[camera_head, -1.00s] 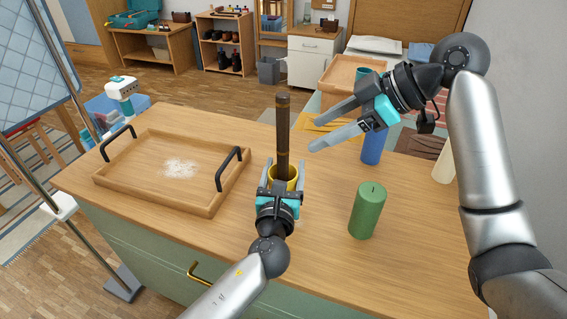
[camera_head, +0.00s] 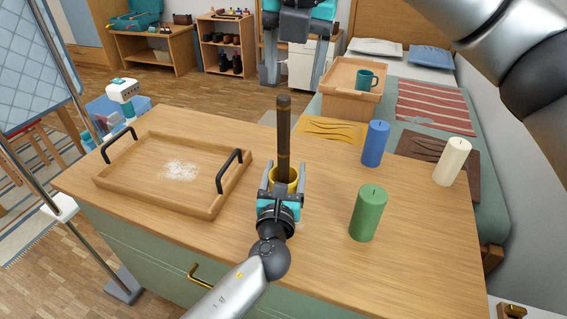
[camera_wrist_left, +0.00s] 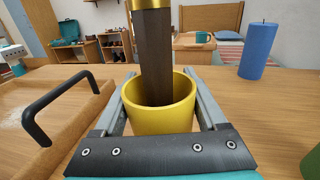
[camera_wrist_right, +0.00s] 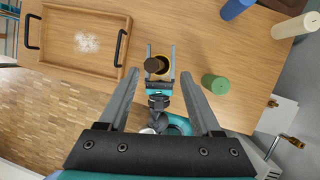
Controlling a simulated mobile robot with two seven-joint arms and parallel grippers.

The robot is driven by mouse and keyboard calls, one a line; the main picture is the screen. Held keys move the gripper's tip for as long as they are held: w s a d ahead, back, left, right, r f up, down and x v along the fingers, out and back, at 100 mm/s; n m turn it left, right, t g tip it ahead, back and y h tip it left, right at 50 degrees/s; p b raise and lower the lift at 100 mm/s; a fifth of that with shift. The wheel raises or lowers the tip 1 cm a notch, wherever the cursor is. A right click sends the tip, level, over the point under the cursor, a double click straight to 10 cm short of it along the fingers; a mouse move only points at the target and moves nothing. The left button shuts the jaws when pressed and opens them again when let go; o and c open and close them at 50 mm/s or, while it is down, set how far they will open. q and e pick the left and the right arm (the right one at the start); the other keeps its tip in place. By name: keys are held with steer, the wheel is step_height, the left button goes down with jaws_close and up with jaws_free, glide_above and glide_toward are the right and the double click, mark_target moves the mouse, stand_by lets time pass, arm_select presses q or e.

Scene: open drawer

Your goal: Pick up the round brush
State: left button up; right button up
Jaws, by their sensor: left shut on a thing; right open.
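The round brush (camera_head: 284,138) stands upright with its dark brown handle up in a yellow cup (camera_head: 293,176); its lower end is hidden inside. In the left wrist view the handle (camera_wrist_left: 155,60) rises from the cup (camera_wrist_left: 160,125) with a gold band at the top. My left gripper (camera_head: 283,172) is shut on the yellow cup on the table, one finger on each side. My right gripper (camera_head: 294,78) is open and empty, high above and beyond the brush. In the right wrist view the brush (camera_wrist_right: 154,65) shows from above between the open fingers.
A wooden tray (camera_head: 125,185) with black handles and white powder lies left of the cup. A green candle (camera_head: 367,213) stands right of it, with blue (camera_head: 375,144) and cream (camera_head: 452,162) candles farther right. The table's front middle right is clear.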

mark_target(287, 100)
steer(key=shift+s+a+r+n+h, duration=0.1)
steer(key=shift+s+a+n+h, duration=0.3)
steer(key=shift+s+a+n, duration=0.25)
steer(key=x, duration=0.5)
steer(key=shift+w, duration=0.15)
steer(key=shift+a+x, duration=0.1)
steer(key=shift+x, duration=1.5)
steer(key=shift+a+x, duration=0.15)
steer(key=shift+x, duration=1.4)
steer(key=shift+w, duration=0.15)
steer(key=shift+c, duration=0.2)
jaws_close()
steer(key=shift+r, duration=0.1)
